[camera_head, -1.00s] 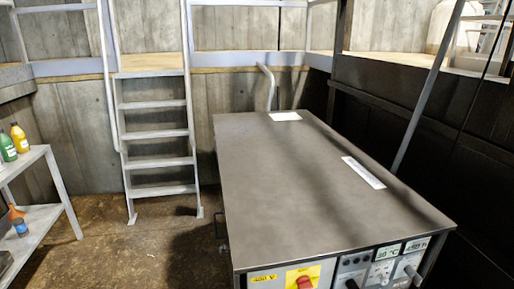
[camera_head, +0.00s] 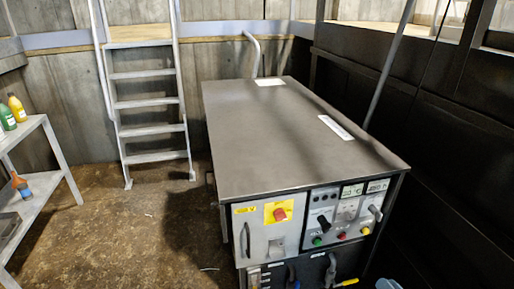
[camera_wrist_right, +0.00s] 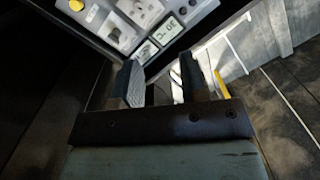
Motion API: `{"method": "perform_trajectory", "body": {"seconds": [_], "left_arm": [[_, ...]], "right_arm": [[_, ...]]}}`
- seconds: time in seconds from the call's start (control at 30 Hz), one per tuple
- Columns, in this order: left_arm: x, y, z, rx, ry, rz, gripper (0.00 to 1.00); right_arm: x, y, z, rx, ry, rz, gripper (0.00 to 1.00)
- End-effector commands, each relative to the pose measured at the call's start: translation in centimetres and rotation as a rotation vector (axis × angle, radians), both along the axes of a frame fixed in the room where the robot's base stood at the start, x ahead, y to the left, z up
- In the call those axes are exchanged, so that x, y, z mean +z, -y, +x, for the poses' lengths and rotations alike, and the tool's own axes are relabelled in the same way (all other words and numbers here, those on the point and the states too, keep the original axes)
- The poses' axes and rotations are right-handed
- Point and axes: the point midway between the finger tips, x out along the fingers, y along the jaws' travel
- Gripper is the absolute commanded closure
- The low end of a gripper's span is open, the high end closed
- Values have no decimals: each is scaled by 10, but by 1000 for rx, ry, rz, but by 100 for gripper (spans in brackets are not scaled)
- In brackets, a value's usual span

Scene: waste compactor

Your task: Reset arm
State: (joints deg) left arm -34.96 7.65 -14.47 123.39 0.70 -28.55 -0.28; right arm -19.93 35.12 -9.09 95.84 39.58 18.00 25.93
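My right gripper (camera_wrist_right: 160,78) shows in the right wrist view with its two fingers apart and nothing between them. It is open, with the control panel (camera_wrist_right: 135,22) of the grey cabinet beyond the fingers, tilted in that view. In the head view only a small bluish piece shows at the bottom right edge, perhaps part of my right arm; no fingers show there. My left arm and left gripper are in neither view.
A grey cabinet (camera_head: 290,140) with a red switch (camera_head: 280,214) and black knob (camera_head: 322,222) stands centrally. A ladder (camera_head: 148,100) is behind left, a shelf (camera_head: 35,195) with bottles at far left. Brown floor (camera_head: 120,225) between shelf and cabinet is clear.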

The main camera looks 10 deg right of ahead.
Motion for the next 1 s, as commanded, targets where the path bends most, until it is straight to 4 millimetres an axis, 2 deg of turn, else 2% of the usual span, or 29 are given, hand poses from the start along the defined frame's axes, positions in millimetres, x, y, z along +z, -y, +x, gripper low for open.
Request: {"method": "perform_trajectory", "body": {"seconds": [0.03, 0.3, 0.5, 0.63, 0.67, 1.0], "left_arm": [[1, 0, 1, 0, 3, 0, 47], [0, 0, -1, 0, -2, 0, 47], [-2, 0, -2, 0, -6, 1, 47], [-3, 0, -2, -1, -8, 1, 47], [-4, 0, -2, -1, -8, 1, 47], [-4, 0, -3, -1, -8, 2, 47]], "right_arm": [[-7, -28, -15, 57, -45, -60, 61], [-15, -102, -74, 301, -204, -496, 61], [-10, -135, -121, 442, -286, -826, 61], [0, -147, -150, 511, -331, -1041, 61], [1, -150, -153, 512, -338, -1059, 61], [4, -205, -146, 407, -349, -828, 61]]}}
